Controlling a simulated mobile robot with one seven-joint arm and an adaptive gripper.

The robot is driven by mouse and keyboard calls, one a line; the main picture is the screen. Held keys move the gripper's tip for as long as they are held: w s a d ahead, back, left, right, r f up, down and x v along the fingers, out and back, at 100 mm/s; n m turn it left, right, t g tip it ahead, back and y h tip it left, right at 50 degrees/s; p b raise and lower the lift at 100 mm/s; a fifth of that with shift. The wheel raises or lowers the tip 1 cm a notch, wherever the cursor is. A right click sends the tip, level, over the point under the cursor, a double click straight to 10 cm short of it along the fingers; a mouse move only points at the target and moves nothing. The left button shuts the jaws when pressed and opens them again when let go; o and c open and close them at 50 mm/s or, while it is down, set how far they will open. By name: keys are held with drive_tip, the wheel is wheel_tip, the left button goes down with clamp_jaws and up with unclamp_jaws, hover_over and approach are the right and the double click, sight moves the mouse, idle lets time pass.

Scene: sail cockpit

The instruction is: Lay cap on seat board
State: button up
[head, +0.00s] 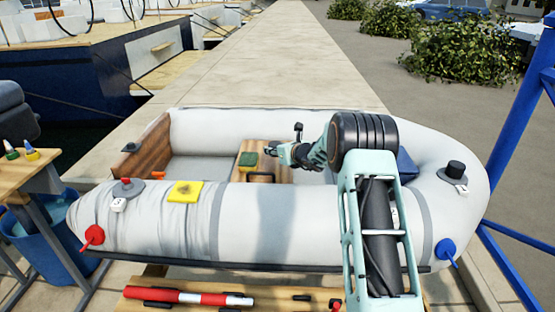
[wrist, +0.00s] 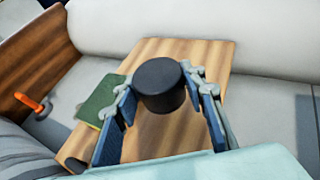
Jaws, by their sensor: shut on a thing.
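My gripper (wrist: 166,102) is shut on a black round cap (wrist: 159,82), with one blue-padded finger on each side of it. In the wrist view the cap shows in front of the brown wooden seat board (wrist: 180,132). Whether it touches the board or hangs a little above it, I cannot tell. In the head view my gripper (head: 276,150) is over the seat board (head: 280,174), inside the grey inflatable boat; the cap is too small there to make out surely. A green pad (wrist: 98,101) lies on the board to the left of the gripper.
The boat's grey tube (head: 290,225) surrounds the board. A yellow cloth (head: 185,191) lies on the near tube. An orange-handled thing (wrist: 40,107) is near the wooden transom (wrist: 38,68). Another black cap-like fitting (head: 455,168) is on the right tube. Bare board shows below the cap.

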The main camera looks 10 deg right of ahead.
sight(278, 163)
drive_tip(key=shift+w+d+f, duration=0.4)
drive_tip(key=shift+d+f, duration=0.05)
drive_tip(key=shift+f, duration=0.3)
drive_tip(key=shift+f+b, duration=0.55)
drive_tip(key=shift+f, duration=0.85)
drive_tip(key=shift+f, duration=0.1)
drive_tip(key=shift+f, duration=0.1)
drive_tip(key=o, duration=1.1)
drive_tip(key=shift+s+r, duration=0.2)
drive_tip(key=shift+r, duration=0.1)
drive_tip(key=p+v, duration=0.1)
drive_tip(key=v, duration=1)
drive_tip(key=shift+s+d+p, duration=0.15)
drive_tip(key=shift+s+p, duration=0.2)
drive_tip(key=shift+p, duration=0.05)
